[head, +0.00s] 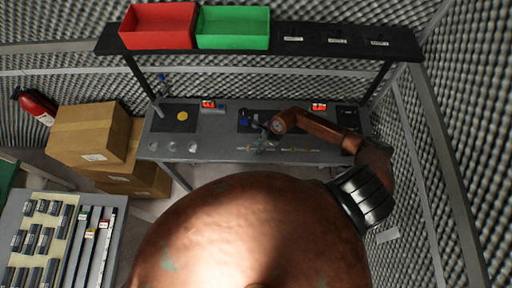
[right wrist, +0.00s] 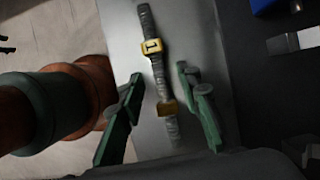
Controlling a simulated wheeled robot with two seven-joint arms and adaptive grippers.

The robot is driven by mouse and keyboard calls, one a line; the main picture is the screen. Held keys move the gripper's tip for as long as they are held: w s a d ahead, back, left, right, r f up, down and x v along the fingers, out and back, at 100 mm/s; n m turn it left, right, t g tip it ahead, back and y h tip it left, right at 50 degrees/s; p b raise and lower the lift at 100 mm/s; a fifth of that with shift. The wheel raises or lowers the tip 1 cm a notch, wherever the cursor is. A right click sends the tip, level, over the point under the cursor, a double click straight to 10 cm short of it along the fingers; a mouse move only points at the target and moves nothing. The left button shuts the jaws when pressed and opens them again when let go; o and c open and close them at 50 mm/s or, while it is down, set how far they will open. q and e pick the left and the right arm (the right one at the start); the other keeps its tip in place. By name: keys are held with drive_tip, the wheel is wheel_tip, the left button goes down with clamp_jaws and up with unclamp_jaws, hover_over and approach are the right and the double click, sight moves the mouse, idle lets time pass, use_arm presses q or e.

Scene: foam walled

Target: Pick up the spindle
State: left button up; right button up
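The spindle (right wrist: 158,75) is a thin grey rod with two yellow collars, lying on the grey tabletop in the right wrist view. My right gripper (right wrist: 160,79) is open, with one green finger on each side of the rod. A gap shows between the rod and each finger, and I cannot tell the height of the fingers above it. In the head view my right gripper (head: 261,146) is small at the front of the workbench. My left gripper is not in view.
The grey workbench (head: 215,135) carries black mats, a yellow disc (head: 182,116) and small red-lit displays. A red bin (head: 158,27) and a green bin (head: 233,28) stand on the shelf above. Cardboard boxes (head: 90,134) are stacked at left. A blue object (right wrist: 263,5) is near the gripper.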

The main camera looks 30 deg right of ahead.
drive_tip(key=shift+f, duration=0.1)
drive_tip(key=c, duration=0.9)
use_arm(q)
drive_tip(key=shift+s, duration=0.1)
use_arm(e)
clamp_jaws()
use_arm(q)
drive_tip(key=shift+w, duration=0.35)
